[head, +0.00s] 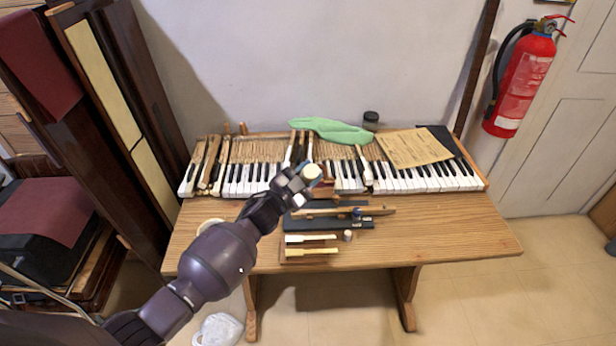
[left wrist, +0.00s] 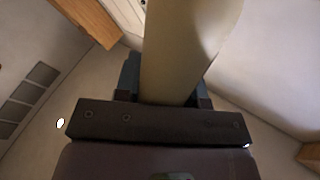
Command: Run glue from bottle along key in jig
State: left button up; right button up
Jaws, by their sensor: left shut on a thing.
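My left gripper (head: 293,184) is shut on a cream-coloured bottle (head: 311,171). The bottle also fills the upper middle of the left wrist view (left wrist: 183,50), between the two fingers (left wrist: 165,95); its far end is out of that frame. In the head view the gripper is over the near edge of the keyboard, and only one rounded end of the bottle shows clearly. A dark jig (head: 310,224) lies on the table to the right of and below the gripper, with a long wooden key (head: 375,211) across it. My right gripper is not in view.
The wooden table (head: 450,230) has free room at the right front. Loose keys (head: 312,251) and a small cylinder (head: 348,236) lie near the front.

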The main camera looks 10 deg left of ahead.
pick_arm(q)
jog(key=shift+f+b, duration=0.65)
jog(key=shift+b, duration=0.05)
jog(key=shift+f+b, duration=0.7)
jog(key=shift+f, duration=0.2)
jog(key=shift+f+b, duration=1.5)
jog(key=shift+f, duration=0.45)
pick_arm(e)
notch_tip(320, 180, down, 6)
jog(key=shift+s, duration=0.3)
pick_arm(q)
jog(key=shift+f, duration=0.2)
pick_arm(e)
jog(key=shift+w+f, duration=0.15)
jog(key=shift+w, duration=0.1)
pick_arm(q)
jog(key=shift+f+b, duration=0.2)
jog(key=shift+b, duration=0.1)
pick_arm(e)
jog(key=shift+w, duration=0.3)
